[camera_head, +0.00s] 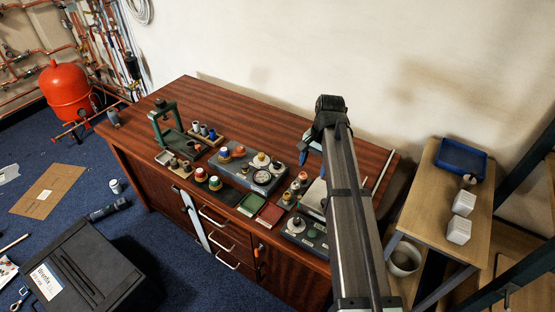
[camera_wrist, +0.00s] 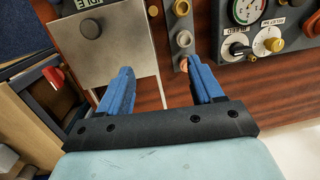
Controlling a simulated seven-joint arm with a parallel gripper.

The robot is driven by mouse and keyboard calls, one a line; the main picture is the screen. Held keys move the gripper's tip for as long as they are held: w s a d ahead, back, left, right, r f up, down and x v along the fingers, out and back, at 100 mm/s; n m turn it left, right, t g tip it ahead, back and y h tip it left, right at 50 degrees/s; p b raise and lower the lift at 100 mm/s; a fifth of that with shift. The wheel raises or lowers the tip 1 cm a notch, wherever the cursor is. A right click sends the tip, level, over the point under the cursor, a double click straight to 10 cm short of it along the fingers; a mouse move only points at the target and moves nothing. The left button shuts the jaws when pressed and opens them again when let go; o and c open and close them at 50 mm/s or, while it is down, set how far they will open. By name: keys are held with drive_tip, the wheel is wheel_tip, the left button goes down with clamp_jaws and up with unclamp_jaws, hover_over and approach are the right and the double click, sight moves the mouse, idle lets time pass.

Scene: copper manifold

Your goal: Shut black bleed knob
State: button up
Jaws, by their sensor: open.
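In the head view my gripper (camera_head: 304,154) is partly hidden by my arm.
A narrow grey rack (camera_wrist: 181,40) stands between panel and a grey plate (camera_wrist: 105,50). The bench's back left (camera_head: 190,98) is clear.

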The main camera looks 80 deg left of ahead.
wheel_tip(320, 180, up, 4)
drive_tip(key=t, duration=0.2)
hover_over(277, 162)
wheel_tip(277, 162, down, 14)
drive_tip(key=shift+r, duration=0.2)
drive_tip(key=c, duration=1.1)
